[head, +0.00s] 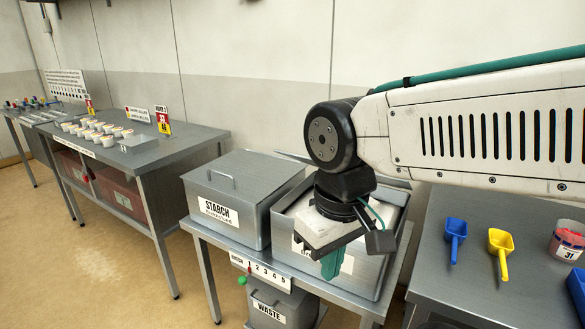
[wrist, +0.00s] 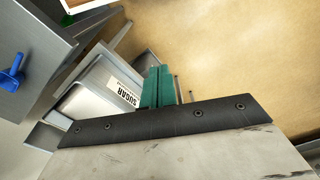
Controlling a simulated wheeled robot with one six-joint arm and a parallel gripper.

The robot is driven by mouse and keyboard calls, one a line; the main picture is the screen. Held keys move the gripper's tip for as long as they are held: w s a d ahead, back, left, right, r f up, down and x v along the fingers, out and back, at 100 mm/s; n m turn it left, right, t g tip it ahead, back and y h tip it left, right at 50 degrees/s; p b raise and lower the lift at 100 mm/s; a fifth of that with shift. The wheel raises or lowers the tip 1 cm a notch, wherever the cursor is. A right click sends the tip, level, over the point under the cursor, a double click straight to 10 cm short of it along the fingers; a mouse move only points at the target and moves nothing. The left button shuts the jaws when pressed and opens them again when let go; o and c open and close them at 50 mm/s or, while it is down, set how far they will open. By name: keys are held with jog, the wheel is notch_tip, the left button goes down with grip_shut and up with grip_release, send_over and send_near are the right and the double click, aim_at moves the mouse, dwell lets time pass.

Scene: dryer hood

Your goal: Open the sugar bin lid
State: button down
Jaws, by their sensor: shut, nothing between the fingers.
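The sugar bin (head: 369,279) is a grey metal box on a steel stand, right of the starch bin. Its front label is partly hidden by my gripper. A raised rim shows around its top, but my wrist covers much of it, so I cannot tell how far its lid is open. The wrist view shows the bin's SUGAR label (wrist: 123,92) and a pale top area beside it. My gripper (head: 332,265) has green fingers, which are shut and empty in front of the bin's label side. They also show in the wrist view (wrist: 159,88).
The starch bin (head: 225,238) stands close on the left, its lid shut. A waste bin (head: 281,307) is below. A table at right holds a blue scoop (head: 455,230), a yellow scoop (head: 500,242) and a tub (head: 568,242). A table with several cups (head: 95,131) stands left.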

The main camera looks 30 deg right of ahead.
jog(key=w+d+f+n+g+h, duration=0.5)
jog(key=w+d+f+n+h, duration=0.4)
jog(key=w+n+h, duration=0.3)
jog(key=w+a+f+n+t+h, duration=0.1)
jog(key=w+a+n+t+h, duration=0.1)
jog(key=w+n+t+h, duration=1.05)
jog(key=w+d+r+m+t+y, duration=0.1)
jog(key=w+d+r+y, duration=0.4)
jog(key=w+d+r, duration=0.3)
jog(key=shift+w+d+y, duration=0.35)
jog(key=shift+w+d, duration=0.25)
jog(key=shift+w, duration=0.65)
